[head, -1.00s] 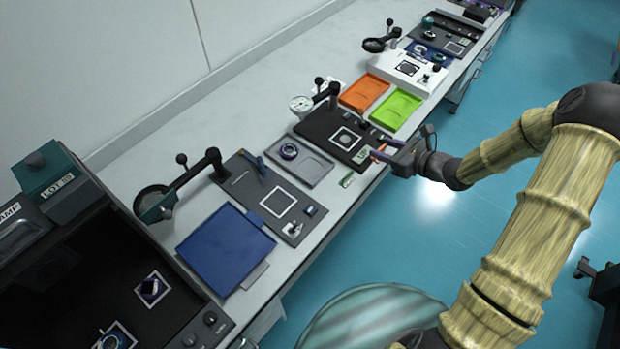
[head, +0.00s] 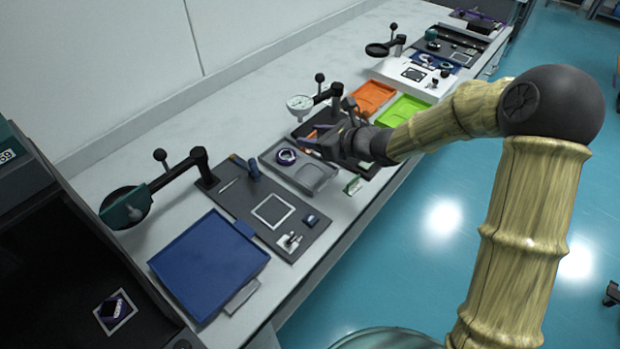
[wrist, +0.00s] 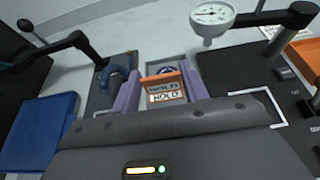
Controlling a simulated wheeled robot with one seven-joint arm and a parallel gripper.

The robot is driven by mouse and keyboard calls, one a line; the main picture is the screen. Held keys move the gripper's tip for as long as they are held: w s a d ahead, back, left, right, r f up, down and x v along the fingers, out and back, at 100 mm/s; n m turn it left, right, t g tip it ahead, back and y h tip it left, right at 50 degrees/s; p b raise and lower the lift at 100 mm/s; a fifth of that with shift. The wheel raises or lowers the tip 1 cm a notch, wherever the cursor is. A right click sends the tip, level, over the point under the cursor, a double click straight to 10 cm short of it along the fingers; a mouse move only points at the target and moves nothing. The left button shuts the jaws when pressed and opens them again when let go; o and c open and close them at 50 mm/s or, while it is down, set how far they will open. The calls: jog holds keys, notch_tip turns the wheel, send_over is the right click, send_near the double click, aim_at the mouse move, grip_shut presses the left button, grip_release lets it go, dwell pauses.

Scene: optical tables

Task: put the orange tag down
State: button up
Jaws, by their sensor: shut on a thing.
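The orange tag (wrist: 165,88) is held upright between the purple fingers of my gripper (wrist: 162,92) in the wrist view. It has an orange frame and a white label reading "HOLD"; an upper line is too small to read. In the head view my gripper (head: 308,136) is over the near-left part of the black board, beside the grey tray (head: 322,190). Only a bit of orange shows between the fingers there. I cannot tell how high the tag is above the surface.
A purple ring (head: 287,156) lies in the grey tray. A dial gauge (head: 300,103) on a black arm stands close behind my gripper. Orange (head: 372,98) and green (head: 403,111) trays lie to the right.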

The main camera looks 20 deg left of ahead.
send_over(314, 176)
notch_tip(314, 176, down, 6)
jog(key=shift+f+b, duration=0.1)
jog(key=shift+b, duration=0.2)
jog(key=shift+s+d, duration=0.1)
jog(key=shift+s+f, duration=0.1)
jog(key=shift+f, duration=0.3)
notch_tip(314, 176, down, 3)
jog(key=shift+f, duration=0.1)
jog(key=shift+w, duration=0.2)
